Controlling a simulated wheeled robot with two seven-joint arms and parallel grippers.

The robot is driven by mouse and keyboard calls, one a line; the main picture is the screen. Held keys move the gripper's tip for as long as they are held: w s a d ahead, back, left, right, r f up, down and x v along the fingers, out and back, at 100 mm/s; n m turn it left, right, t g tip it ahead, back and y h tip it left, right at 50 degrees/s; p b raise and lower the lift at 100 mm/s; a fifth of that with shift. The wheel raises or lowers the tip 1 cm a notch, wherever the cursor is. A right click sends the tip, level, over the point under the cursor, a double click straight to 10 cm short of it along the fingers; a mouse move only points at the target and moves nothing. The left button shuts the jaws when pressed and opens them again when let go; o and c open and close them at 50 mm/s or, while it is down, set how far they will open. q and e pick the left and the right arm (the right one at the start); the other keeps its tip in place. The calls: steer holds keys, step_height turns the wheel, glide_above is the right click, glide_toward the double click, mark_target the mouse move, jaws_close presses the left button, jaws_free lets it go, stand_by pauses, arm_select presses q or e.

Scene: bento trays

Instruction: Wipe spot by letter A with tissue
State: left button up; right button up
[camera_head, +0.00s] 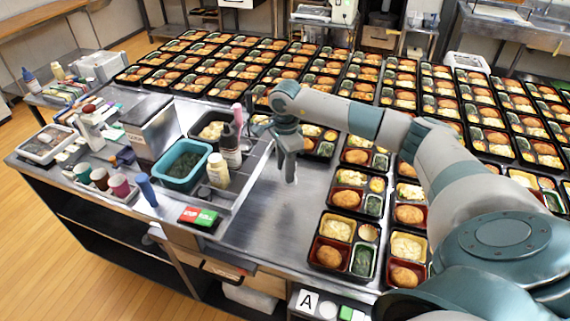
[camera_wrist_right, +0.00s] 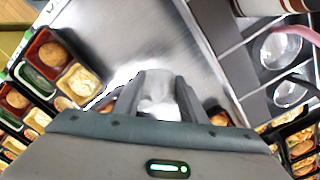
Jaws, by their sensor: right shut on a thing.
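My right gripper (camera_head: 289,172) is over the bare steel counter (camera_head: 262,215) in the middle, fingers pointing down. In the right wrist view my right gripper (camera_wrist_right: 157,100) is shut on a white tissue (camera_wrist_right: 157,87). In the head view only a small pale bit shows below the fingers. My left gripper is not in view.
Bento trays (camera_head: 345,232) stand to the right of the gripper and fill the back. A teal bin (camera_head: 183,164), bottles (camera_head: 218,171) and a red-green stop panel (camera_head: 198,217) are to the left. The steel between them is clear.

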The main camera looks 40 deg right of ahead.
steer(key=shift+w+a+p, duration=0.15)
steer(key=shift+w+p, duration=0.1)
steer(key=shift+p, duration=0.35)
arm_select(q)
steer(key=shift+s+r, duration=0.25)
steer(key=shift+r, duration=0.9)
arm_select(e)
steer(key=shift+w+f, duration=0.1)
steer(key=shift+a+f, duration=0.1)
